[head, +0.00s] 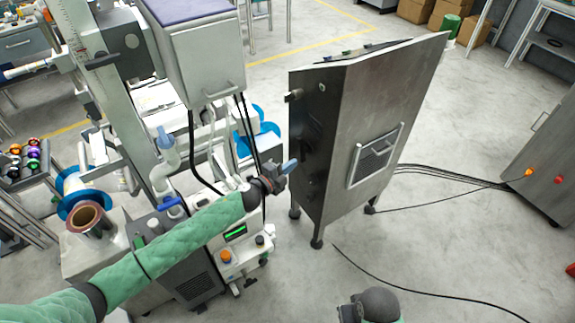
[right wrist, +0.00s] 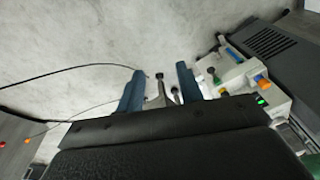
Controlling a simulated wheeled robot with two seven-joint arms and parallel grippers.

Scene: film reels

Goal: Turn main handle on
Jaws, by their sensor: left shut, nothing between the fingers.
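A white control panel (head: 245,262) sits low on the machine, with a green-lit display (head: 236,232), an orange knob (head: 225,256) and a dark knob (head: 259,240). A blue lever (head: 170,204) shows left of it. I cannot tell which part is the main handle. My left gripper (head: 291,166) is shut and empty, above and right of the panel, in front of the steel cabinet. My right gripper (right wrist: 160,84) is open in the right wrist view, with its blue fingers apart. The panel (right wrist: 236,74) also shows there, right of the fingers.
The steel cabinet (head: 385,95) stands on legs right of the machine. Cables (head: 450,178) run over the floor to another cabinet (head: 550,150) at the right. A rack of colourful reels (head: 25,160) and a brown-topped reel (head: 90,218) are at left. The floor at front right is mostly clear.

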